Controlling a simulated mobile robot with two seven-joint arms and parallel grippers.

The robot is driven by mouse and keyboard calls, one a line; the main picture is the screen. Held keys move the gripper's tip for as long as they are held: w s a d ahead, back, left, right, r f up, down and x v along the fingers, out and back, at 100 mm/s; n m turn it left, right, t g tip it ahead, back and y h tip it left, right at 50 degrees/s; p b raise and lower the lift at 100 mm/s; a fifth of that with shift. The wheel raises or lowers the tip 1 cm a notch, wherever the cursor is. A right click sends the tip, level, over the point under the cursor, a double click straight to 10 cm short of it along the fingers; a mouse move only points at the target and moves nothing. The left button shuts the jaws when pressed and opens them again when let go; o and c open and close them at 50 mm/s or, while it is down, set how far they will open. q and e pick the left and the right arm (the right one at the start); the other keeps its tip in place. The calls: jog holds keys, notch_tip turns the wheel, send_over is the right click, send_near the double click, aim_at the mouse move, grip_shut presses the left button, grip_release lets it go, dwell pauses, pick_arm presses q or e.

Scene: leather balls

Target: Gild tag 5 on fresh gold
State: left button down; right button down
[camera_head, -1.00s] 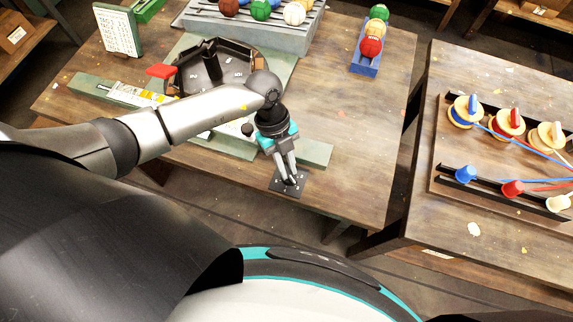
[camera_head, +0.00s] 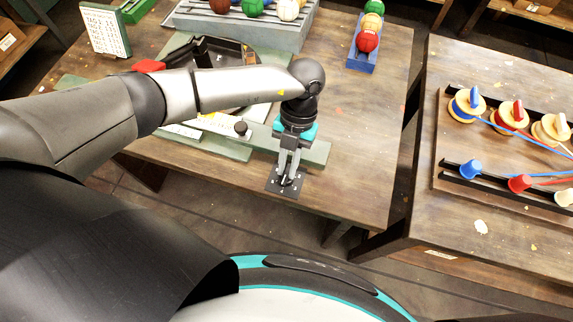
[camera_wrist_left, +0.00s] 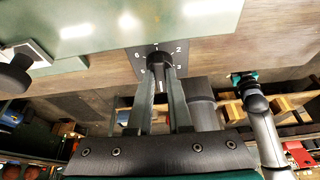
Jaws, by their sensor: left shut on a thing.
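A dark square dial plate (camera_head: 285,182) with white numerals lies at the table's front edge. It also shows in the left wrist view (camera_wrist_left: 176,60), where 1, 2, 3 and 6 can be read. My left gripper (camera_head: 287,180) points down at its middle and is shut on the dark knob (camera_wrist_left: 160,62) there. A black many-sided tray (camera_head: 244,52) stands behind my arm, largely hidden. A pale strip with yellow marks (camera_head: 222,122) lies on the green base, partly under my forearm. I cannot make out tag 5 or fresh gold. My right gripper (camera_wrist_left: 243,78) shows small in the left wrist view.
A white number card (camera_head: 105,30) stands at back left. A grey rack of balls (camera_head: 245,28) and a blue tray (camera_head: 362,55) with balls stand behind. A dark round knob (camera_head: 240,128) is left of my gripper. A side table (camera_head: 400,222) holds spools; a gap separates the tables.

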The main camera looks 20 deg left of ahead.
pick_arm(q)
jog(key=m, duration=0.2)
jog(key=m+y+b, duration=0.1)
jog(key=m+t+y+b, duration=0.1)
jog(key=m, duration=0.1)
jog(key=shift+d+m, duration=0.25)
jog(key=shift+m, duration=0.05)
jog(key=m+b, duration=0.1)
jog(key=m, duration=0.1)
jog(key=m+t+y, duration=0.1)
jog(key=m+b, duration=0.1)
jog(key=m, duration=0.1)
jog(key=shift+s+d+m+y+b, duration=0.15)
jog(key=shift+s+m+y+b, duration=0.1)
jog(key=shift+m+y+b, duration=0.1)
jog(key=shift+t, duration=0.3)
jog(key=c, duration=0.8)
grip_release()
jog(key=shift+c, duration=0.2)
jog(key=v, duration=1.5)
jog(key=shift+r, duration=0.2)
